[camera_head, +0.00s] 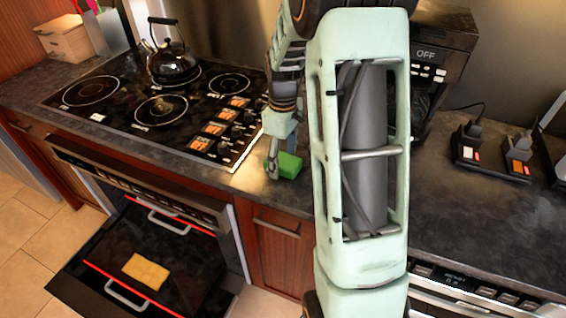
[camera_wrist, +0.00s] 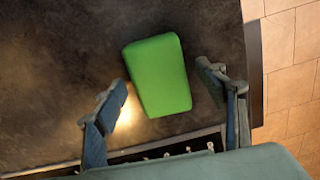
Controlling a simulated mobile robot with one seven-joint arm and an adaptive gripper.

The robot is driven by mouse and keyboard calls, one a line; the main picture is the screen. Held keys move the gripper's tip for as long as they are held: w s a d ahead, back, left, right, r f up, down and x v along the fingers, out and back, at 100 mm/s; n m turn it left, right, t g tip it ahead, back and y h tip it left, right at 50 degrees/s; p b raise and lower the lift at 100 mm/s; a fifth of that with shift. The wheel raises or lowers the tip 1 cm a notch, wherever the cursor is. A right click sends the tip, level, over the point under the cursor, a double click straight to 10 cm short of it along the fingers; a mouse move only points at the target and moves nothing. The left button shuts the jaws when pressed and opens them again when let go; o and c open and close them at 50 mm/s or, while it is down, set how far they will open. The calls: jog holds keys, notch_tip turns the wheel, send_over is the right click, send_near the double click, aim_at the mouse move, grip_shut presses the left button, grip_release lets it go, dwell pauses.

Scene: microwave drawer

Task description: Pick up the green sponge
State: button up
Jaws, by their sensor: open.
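The green sponge (camera_head: 288,165) lies on the dark countertop just right of the stovetop in the head view, partly hidden by my gripper and arm. In the wrist view the green sponge (camera_wrist: 158,75) is a bright green block. My gripper (camera_head: 273,170) is low at the sponge's left side in the head view. In the wrist view my gripper (camera_wrist: 160,100) is open, one finger on each side of the sponge's lower part. Gaps show between the fingers and the sponge. Whether the fingertips are at sponge height is hard to tell.
A black stovetop (camera_head: 160,100) with a kettle (camera_head: 172,64) lies left. Below it, an open drawer (camera_head: 75,285) holds a yellow item (camera_head: 146,271). A coffee machine (camera_head: 440,50) and charging docks (camera_head: 480,150) stand right. The counter's front edge is close to the sponge.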

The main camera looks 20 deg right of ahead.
jog(key=shift+f, duration=0.25)
jog(key=c, duration=0.9)
jog(key=shift+c, duration=0.2)
jog(key=shift+r, duration=0.6)
jog(key=s+a+r+b, duration=0.1)
jog(key=s+a+r, duration=0.3)
jog(key=a+r, duration=0.7)
jog(key=shift+a+r, duration=0.4)
jog(key=shift+a, duration=0.8)
jog(key=shift+o, duration=0.7)
jog(key=shift+s, duration=0.1)
jog(key=c, duration=0.3)
